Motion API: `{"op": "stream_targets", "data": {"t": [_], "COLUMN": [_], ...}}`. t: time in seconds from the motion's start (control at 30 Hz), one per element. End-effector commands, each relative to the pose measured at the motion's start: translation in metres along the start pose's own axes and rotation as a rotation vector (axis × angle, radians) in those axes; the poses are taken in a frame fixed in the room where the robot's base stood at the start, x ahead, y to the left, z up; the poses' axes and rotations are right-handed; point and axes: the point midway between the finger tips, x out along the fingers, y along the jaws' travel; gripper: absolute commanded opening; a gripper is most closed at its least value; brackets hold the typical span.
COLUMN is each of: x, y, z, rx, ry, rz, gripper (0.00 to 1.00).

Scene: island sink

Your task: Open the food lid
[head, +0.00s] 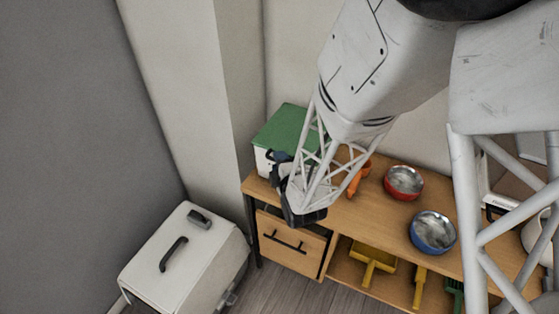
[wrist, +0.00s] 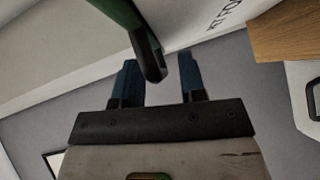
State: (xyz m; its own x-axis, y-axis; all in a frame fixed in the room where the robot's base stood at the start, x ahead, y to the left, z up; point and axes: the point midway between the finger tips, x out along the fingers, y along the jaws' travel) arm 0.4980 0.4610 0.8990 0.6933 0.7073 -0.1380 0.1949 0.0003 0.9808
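The food box is white with a green lid (head: 284,127) and stands at the left end of the wooden shelf in the head view. The lid looks shut. In the wrist view, the lid's green edge (wrist: 119,10) and the white box wall (wrist: 205,28) with partly cut-off black lettering show at the top. A dark handle-like piece (wrist: 150,60) sticks out from the lid edge. My gripper (head: 279,158) is at the box's front. It is open, with its two blue fingers (wrist: 158,66) on either side of the dark piece. Contact cannot be told.
The wooden shelf (head: 345,212) carries a red bowl (head: 404,181), a blue bowl (head: 433,230) and an orange tool (head: 355,181). A drawer (head: 290,243) and yellow scoops (head: 372,262) are below. A white bin (head: 190,262) with a black handle stands on the floor at left.

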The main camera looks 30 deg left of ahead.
Motion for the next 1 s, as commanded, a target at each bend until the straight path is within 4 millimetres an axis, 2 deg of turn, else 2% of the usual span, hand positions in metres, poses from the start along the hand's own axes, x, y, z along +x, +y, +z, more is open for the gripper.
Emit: {"op": "stream_targets", "data": {"t": [0.2,0.5,0.77,1.0], "x": [0.0073,0.0077,0.0075,0.0071], "y": [0.0004,0.0003,-0.0003,-0.0015], "z": [-0.0001,0.0000,0.0000,0.0001], "rx": [0.000,0.000,0.000,0.001], "ry": [0.000,0.000,0.000,0.000], "rz": [0.001,0.001,-0.001,-0.003], "gripper": [0.38,0.38,0.00,0.00]}}
